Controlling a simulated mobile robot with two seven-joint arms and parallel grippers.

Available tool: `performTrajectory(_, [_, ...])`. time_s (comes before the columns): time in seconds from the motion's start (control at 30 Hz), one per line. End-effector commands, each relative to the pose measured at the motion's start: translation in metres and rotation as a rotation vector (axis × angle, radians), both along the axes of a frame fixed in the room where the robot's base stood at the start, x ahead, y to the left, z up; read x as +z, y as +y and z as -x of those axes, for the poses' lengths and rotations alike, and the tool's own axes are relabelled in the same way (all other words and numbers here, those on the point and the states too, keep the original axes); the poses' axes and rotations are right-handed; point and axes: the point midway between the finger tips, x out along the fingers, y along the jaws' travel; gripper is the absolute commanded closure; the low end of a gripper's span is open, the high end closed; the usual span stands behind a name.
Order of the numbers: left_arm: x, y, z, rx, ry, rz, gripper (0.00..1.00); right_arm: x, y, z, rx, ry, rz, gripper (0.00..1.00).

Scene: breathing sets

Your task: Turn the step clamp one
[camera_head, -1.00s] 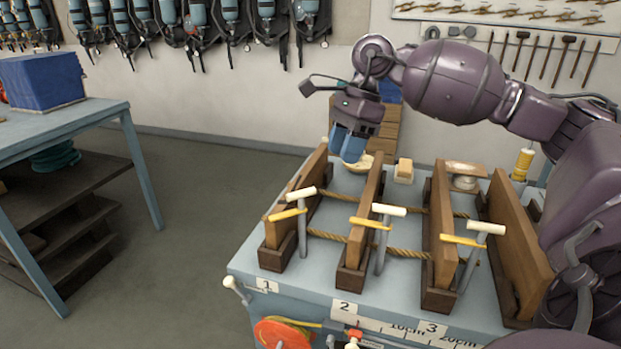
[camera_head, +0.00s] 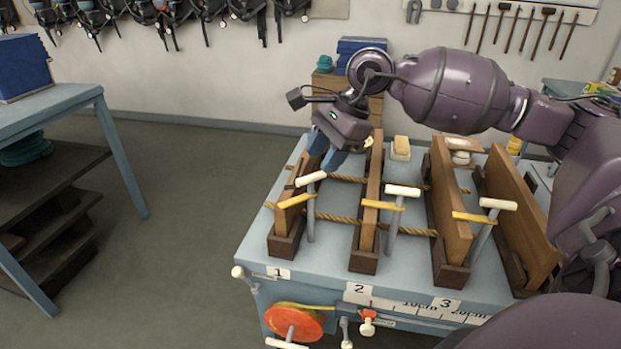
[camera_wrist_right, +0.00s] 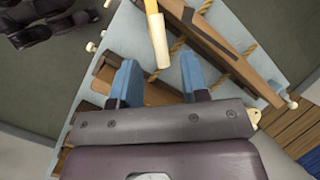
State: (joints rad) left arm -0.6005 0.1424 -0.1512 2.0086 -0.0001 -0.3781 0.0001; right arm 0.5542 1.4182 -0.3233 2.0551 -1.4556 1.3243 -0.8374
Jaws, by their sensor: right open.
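Step clamp one is a T-handle (camera_head: 311,178) with a cream grip on a grey metal shaft, standing at the plate marked 1 on the blue bench. A yellow bar (camera_head: 296,201) sits beside its shaft. My right gripper (camera_head: 325,158) has blue fingers and is open just above and behind the cream grip. In the right wrist view, the fingers (camera_wrist_right: 160,82) are apart, and a cream grip with a yellow part (camera_wrist_right: 158,40) lies just beyond the gap between them. I cannot tell whether anything touches. My left gripper is not in view.
Similar T-handles stand at plates 2 (camera_head: 402,191) and 3 (camera_head: 498,204). Upright wooden boards (camera_head: 369,205) and ropes (camera_head: 335,217) run between them. An orange reel (camera_head: 294,320) is on the bench front. Open floor lies to the left, before another table (camera_head: 60,105).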

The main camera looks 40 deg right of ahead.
Motion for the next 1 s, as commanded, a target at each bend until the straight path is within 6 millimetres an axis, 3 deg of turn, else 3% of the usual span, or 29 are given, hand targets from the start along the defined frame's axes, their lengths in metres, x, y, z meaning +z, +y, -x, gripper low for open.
performTrajectory(0.33, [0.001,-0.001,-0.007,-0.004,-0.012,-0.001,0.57,-0.045,0.019,-0.011,0.0,0.001,-0.002,0.59])
performTrajectory(0.8, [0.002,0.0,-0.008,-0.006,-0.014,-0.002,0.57,-0.054,0.022,-0.013,0.0,-0.001,0.0,0.59])
performTrajectory(1.0, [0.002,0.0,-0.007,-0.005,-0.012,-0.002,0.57,-0.054,0.022,-0.013,0.0,-0.001,0.0,0.89])
